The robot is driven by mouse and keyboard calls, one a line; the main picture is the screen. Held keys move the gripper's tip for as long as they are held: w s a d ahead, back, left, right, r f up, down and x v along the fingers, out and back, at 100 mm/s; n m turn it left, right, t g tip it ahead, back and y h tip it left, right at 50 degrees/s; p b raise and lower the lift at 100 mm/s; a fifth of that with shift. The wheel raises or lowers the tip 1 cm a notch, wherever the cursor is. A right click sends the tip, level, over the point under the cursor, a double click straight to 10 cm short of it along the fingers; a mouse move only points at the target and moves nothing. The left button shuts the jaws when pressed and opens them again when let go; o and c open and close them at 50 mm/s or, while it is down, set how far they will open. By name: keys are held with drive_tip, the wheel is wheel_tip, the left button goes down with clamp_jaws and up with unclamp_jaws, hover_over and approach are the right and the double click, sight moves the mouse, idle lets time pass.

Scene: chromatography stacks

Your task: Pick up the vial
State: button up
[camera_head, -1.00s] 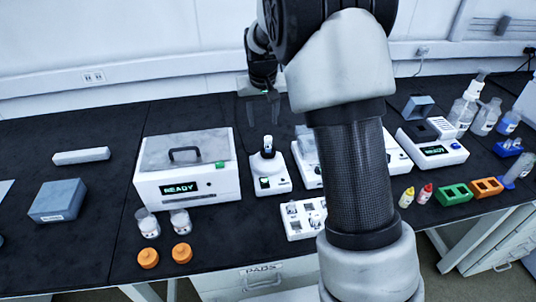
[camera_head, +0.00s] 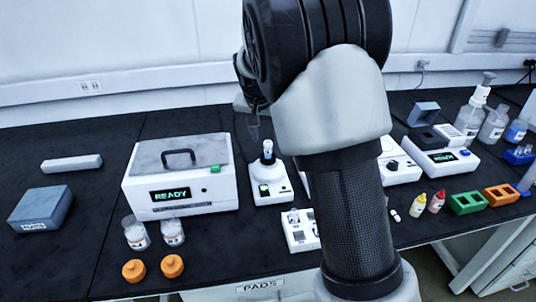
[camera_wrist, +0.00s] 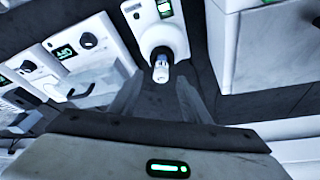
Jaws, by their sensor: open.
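A small clear vial with a white label (camera_head: 268,148) stands upright on top of a white benchtop device (camera_head: 271,190). In the wrist view the same vial (camera_wrist: 160,70) lies just beyond the fingertips, about midway between them, with the device (camera_wrist: 162,38) behind it. My gripper (camera_head: 253,128) is open and empty, and in the head view it hangs behind and slightly left of the vial. In the wrist view my gripper's two dark fingers (camera_wrist: 158,92) are spread apart. My arm hides part of the bench in the head view.
A white READY box (camera_head: 180,178) stands close left of the device. A white rack with small vials (camera_head: 299,238) sits in front, partly hidden by my arm. Jars (camera_head: 136,233) and orange caps (camera_head: 133,270) lie front left. A grey box (camera_head: 40,208) is far left.

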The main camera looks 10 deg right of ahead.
sight(268, 143)
drive_tip(key=shift+w+b+x, duration=0.2)
drive_tip(key=shift+b+x, duration=0.5)
drive_tip(key=shift+x, duration=2.45)
drive_tip(key=shift+r, duration=0.1)
drive_tip(key=shift+c, duration=0.3)
clamp_jaws()
